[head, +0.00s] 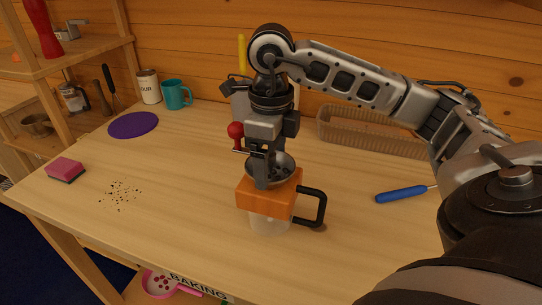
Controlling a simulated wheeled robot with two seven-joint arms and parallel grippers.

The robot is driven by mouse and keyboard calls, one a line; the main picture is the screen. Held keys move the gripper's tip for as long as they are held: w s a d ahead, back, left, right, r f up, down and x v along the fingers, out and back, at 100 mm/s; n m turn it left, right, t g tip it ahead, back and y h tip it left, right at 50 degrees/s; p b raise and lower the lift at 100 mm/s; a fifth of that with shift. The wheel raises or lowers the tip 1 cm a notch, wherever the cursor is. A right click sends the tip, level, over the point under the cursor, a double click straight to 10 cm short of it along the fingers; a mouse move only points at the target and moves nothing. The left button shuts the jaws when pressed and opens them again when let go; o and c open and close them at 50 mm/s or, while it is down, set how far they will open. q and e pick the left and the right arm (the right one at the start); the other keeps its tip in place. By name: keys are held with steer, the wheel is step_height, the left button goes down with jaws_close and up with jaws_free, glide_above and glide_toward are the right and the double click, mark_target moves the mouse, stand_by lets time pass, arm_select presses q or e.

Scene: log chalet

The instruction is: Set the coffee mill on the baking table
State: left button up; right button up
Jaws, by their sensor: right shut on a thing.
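The coffee mill (268,197) has an orange body, a metal bowl on top, a red crank knob, a black side handle and a pale see-through lower part. My right gripper (263,178) comes down from above and is shut on the mill at its top. My left gripper is not in view.
A pink sponge (65,169), dark crumbs (121,195), a purple disc (133,125), a teal mug (176,95) and a flour tin (148,87) are on the left. A wicker basket (365,135) and a blue-handled tool (401,194) are on the right. The table's front middle is clear.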

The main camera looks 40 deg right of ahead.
steer(key=o, duration=1.9)
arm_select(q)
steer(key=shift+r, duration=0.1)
arm_select(e)
steer(key=shift+o, duration=0.2)
steer(key=shift+r+p, duration=0.25)
steer(key=shift+p, duration=0.1)
arm_select(q)
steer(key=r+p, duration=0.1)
steer(key=p, duration=0.1)
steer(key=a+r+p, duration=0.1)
steer(key=p, duration=0.1)
arm_select(e)
step_height(320, 180, up, 12)
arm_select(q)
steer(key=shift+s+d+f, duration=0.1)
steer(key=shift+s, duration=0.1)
arm_select(e)
steer(key=shift+f, duration=0.2)
